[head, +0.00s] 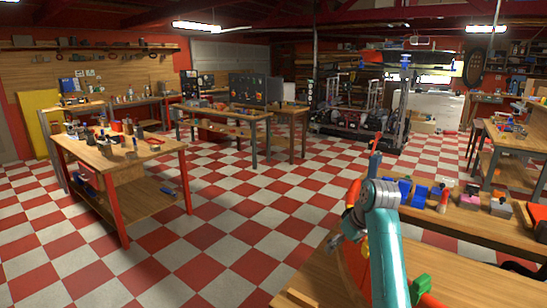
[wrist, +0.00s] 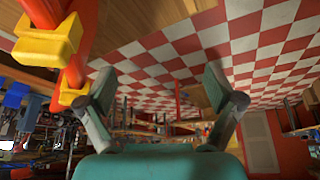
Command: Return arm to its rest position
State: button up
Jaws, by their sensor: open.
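My teal arm (head: 385,250) rises at the lower right of the head view, above a wooden bench top, with a grey joint at its upper end. My gripper is hard to make out there. In the wrist view my gripper (wrist: 160,95) shows two teal fingers spread wide apart. Nothing is between them, only the distant checkered floor and benches behind. A red-orange bar (wrist: 75,45) with yellow blocks (wrist: 48,40) on it stands close to the left finger; I cannot tell whether they touch.
A wooden bench (head: 325,275) lies beneath my arm. Behind it, another bench holds blue blocks (head: 420,196) and a pink block (head: 501,207). A workbench with small items (head: 120,150) stands at left. The red-and-white checkered floor (head: 250,215) between them is clear.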

jog(key=s+f+m+t, duration=0.1)
jog(key=s+f, duration=0.2)
jog(key=f, duration=0.5)
jog(key=s+a+f+t, duration=0.1)
jog(key=s+f, duration=0.3)
jog(key=f, duration=0.3)
jog(key=s+f+m+t, duration=0.1)
jog(key=s+f, duration=0.2)
jog(key=f, duration=0.5)
jog(key=s+f+m+t+h, duration=0.1)
jog(key=s+f, duration=0.4)
jog(key=s, duration=0.4)
jog(key=s+f+m+t, duration=0.1)
jog(key=s+f, duration=0.3)
jog(key=s, duration=0.4)
jog(key=s+r+t+h, duration=0.1)
jog(key=s+r+t, duration=0.2)
jog(key=s, duration=1.8)
jog(key=s+r+m+t, duration=0.1)
jog(key=s+r+t, duration=0.1)
jog(key=s+r, duration=1.3)
jog(key=shift+s+a+r, duration=0.15)
jog(key=shift+a+r, duration=0.1)
jog(key=shift+r, duration=0.1)
